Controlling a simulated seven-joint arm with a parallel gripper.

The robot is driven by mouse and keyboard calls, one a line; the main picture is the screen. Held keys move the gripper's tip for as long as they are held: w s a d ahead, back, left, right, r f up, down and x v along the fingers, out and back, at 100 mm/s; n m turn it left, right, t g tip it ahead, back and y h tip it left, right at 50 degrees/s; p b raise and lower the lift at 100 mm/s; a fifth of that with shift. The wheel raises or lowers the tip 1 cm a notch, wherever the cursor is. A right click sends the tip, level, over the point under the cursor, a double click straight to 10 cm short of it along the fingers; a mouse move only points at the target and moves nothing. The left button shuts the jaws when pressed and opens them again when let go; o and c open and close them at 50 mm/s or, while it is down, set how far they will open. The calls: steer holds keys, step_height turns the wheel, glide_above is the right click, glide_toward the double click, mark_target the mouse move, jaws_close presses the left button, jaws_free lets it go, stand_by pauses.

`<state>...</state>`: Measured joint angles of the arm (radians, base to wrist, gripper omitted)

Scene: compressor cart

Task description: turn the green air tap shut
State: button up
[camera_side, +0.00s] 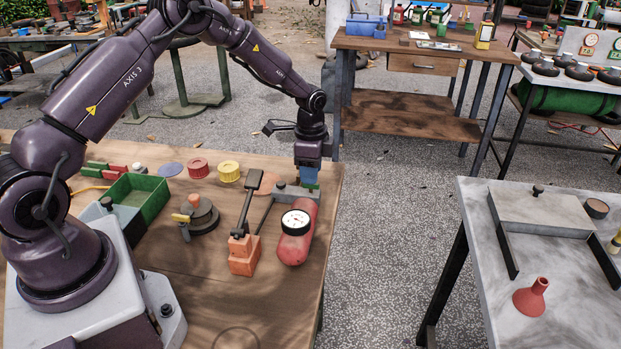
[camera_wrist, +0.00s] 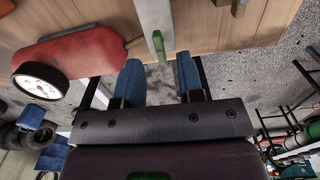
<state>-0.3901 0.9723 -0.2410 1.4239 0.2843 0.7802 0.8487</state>
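The green air tap (camera_wrist: 159,46) shows in the wrist view as a narrow green handle. It lies just ahead of the gap between my fingertips, with space on both sides. In the side view only a bit of green (camera_side: 313,187) shows below my fingers, at a grey block (camera_side: 290,194) by the red tank (camera_side: 303,248). My gripper (camera_side: 309,176) points down over that block. Its two blue fingers stand apart and hold nothing in the wrist view (camera_wrist: 159,66). The tap's base is mostly hidden in the side view.
A white dial gauge (camera_side: 295,222) sits on the tank. Left of it, a dark lever stands on orange blocks (camera_side: 243,256). A green tray (camera_side: 139,197) and red and yellow discs lie further left. The wooden table's (camera_side: 205,325) right edge is close to the tank.

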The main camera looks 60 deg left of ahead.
step_height(320, 180, up, 10)
stand_by(0.3)
steer(key=s+d+r+n+t, duration=0.2)
steer(key=s+r, duration=0.4)
steer(key=s, duration=0.3)
steer(key=s+d+r+n+t, duration=0.1)
steer(key=s+d+r+n, duration=0.3)
steer(key=s, duration=0.5)
steer(key=s+d+r+n+t, duration=0.2)
steer(key=s+d+r, duration=0.3)
steer(key=s+r, duration=0.3)
steer(key=shift+s+n+t, duration=0.3)
steer(key=shift+s+n, duration=0.3)
steer(key=shift+s, duration=0.3)
steer(key=shift+d, duration=0.1)
